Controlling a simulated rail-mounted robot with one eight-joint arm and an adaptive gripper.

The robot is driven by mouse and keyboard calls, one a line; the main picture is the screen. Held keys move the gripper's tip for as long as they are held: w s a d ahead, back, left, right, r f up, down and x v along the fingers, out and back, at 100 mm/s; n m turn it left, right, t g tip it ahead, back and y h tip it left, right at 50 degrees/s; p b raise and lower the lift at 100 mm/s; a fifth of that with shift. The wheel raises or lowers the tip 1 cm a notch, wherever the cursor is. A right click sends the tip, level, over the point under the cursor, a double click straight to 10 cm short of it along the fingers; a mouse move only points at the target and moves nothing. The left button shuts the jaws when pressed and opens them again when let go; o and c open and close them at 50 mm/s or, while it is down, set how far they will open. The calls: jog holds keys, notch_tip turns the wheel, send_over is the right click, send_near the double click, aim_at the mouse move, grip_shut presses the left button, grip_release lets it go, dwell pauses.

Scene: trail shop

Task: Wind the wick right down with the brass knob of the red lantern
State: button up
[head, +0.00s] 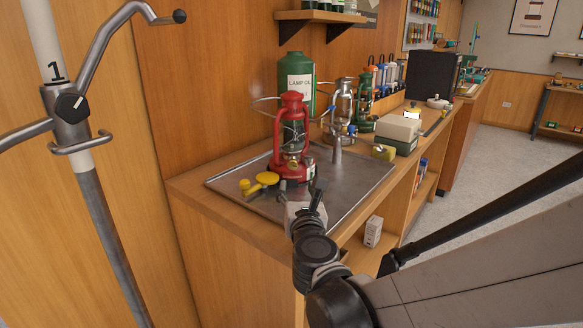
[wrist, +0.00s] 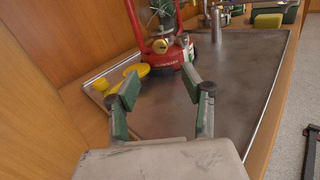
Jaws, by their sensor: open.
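The red lantern (head: 292,140) stands upright on a metal tray (head: 358,178) at the left end of the wooden counter. In the wrist view the lantern (wrist: 190,76) is at the top, just beyond my gripper. The brass knob (wrist: 160,46) shows on the front of its base, facing me. My gripper (wrist: 163,92) is open and empty, its two fingers spread short of the lantern and apart from it. In the head view my gripper (head: 312,204) is in front of the lantern, partly hidden by my wrist. The wick's height is too small to tell.
A yellow funnel-like piece (head: 266,179) lies on the tray left of the lantern. A green lamp-oil container (head: 296,80) stands behind it. A metal post (head: 336,148) and a yellow block (head: 383,152) are to the right. The wooden wall (wrist: 50,50) closes the left side.

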aim_at(293, 166)
jog(key=w, duration=0.4)
jog(key=w+a+b, duration=0.1)
jog(key=w, duration=0.3)
jog(key=w+b, duration=0.1)
jog(key=w, duration=0.4)
jog(key=shift+w+a, duration=0.1)
jog(key=shift+a, duration=0.15)
grip_shut()
jog(key=shift+n, duration=0.3)
jog(key=n, duration=0.4)
jog(key=shift+n+p, duration=0.3)
jog(key=shift+n+h+p, duration=0.3)
jog(key=shift+n, duration=2.1)
jog(key=shift+g, duration=0.3)
